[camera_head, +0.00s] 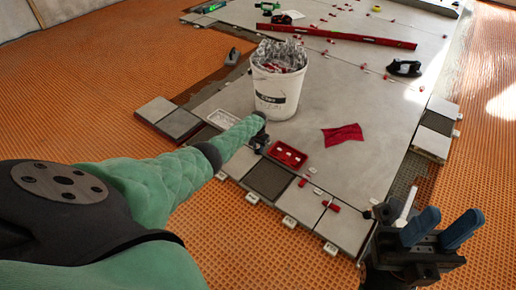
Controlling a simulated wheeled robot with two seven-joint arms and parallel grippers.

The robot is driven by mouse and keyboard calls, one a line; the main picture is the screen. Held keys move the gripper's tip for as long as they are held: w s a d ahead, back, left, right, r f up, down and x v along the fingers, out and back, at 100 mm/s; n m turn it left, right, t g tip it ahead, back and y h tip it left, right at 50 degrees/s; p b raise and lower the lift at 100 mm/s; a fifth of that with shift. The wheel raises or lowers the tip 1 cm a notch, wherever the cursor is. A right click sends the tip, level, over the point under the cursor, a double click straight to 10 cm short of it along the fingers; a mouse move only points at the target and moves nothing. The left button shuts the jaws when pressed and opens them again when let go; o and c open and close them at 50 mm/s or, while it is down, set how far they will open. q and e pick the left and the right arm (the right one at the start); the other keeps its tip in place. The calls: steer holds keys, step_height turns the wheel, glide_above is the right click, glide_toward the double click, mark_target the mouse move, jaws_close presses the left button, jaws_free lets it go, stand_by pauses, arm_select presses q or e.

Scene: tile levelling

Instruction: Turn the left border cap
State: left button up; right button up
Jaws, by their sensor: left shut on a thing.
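My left gripper (260,138) is at the near-left part of the tiled floor, just behind the red tray (287,155). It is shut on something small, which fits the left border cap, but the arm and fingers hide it. Other small red border caps (302,183) stand along the joints of the near border tiles, with another red cap (332,206) further right. My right gripper (440,231), with blue fingers, is at the lower right. Its fingers are apart and nothing shows between them.
A white bucket (276,101) of clear clips stands behind my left gripper. A red cloth (343,134) lies on the large grey tile. A white tray (222,119), a long red level (336,36) and a black suction tool (404,68) are around. Orange matting (97,99) surrounds the tiles.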

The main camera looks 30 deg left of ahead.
arm_select(q)
steer(key=m, duration=0.4)
steer(key=shift+m, duration=0.3)
steer(key=m, duration=0.4)
steer(key=shift+m+b, duration=0.3)
steer(key=shift+b, duration=0.1)
steer(key=m, duration=0.5)
steer(key=shift+b, duration=0.4)
steer(key=shift+w+m+b, duration=0.1)
steer(key=shift+m+b, duration=0.2)
steer(key=shift+m, duration=1.8)
steer(key=o, duration=1)
steer(key=shift+r, duration=0.1)
